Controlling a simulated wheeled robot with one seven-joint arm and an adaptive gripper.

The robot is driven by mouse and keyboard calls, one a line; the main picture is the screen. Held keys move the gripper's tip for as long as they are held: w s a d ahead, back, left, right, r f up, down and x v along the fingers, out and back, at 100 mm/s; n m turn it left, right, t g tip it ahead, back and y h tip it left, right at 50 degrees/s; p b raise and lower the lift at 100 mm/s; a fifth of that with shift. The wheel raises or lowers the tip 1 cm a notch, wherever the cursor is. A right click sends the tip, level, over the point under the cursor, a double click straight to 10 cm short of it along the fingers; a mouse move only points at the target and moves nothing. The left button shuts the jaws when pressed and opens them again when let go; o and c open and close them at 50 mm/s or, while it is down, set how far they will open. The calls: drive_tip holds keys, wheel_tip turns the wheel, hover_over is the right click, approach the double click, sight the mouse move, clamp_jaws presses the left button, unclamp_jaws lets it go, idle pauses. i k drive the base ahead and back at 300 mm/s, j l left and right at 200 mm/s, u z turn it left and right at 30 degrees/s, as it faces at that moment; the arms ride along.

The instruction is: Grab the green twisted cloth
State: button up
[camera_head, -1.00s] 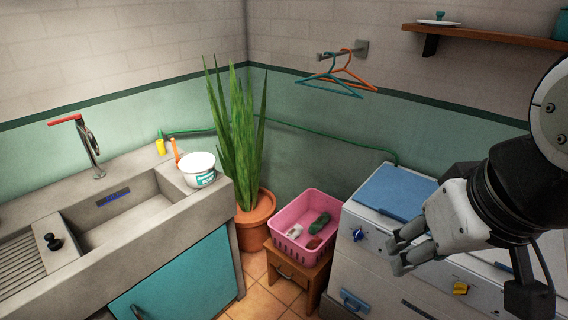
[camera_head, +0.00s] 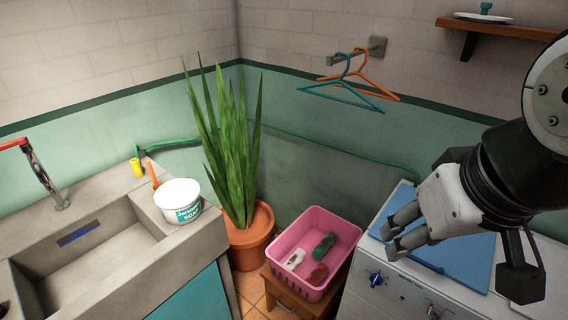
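A green twisted cloth (camera_head: 324,245) lies in the back part of a pink basket (camera_head: 281,247). A white cloth (camera_head: 294,259) and a reddish-brown cloth (camera_head: 317,275) lie in the same basket. The basket stands on a small wooden stool (camera_head: 290,296). My gripper (camera_head: 390,241) is to the right of the basket in the picture, in front of the washing machine's blue lid. Its fingers point left and are apart, with nothing seen between them.
A potted plant (camera_head: 252,247) stands left of the basket. The washing machine (camera_head: 384,283) with its blue lid (camera_head: 447,262) is close on the right. A concrete sink (camera_head: 90,285) with a white tub (camera_head: 178,203) is at left. Hangers (camera_head: 345,83) hang from the wall above.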

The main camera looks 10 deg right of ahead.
sight(328, 240)
drive_tip(key=j+z, duration=0.2)
drive_tip(key=j, duration=0.3)
drive_tip(key=k+j+z, duration=0.15)
drive_tip(key=j, duration=0.2)
drive_tip(key=k+j+z, duration=0.15)
drive_tip(key=k+j, duration=0.15)
drive_tip(key=k+l, duration=0.1)
drive_tip(key=k, duration=0.25)
drive_tip(key=i+j+z, duration=1.05)
drive_tip(key=j, duration=0.25)
drive_tip(key=i+j, duration=0.1)
drive_tip(key=i, duration=0.4)
drive_tip(key=l+z, duration=0.05)
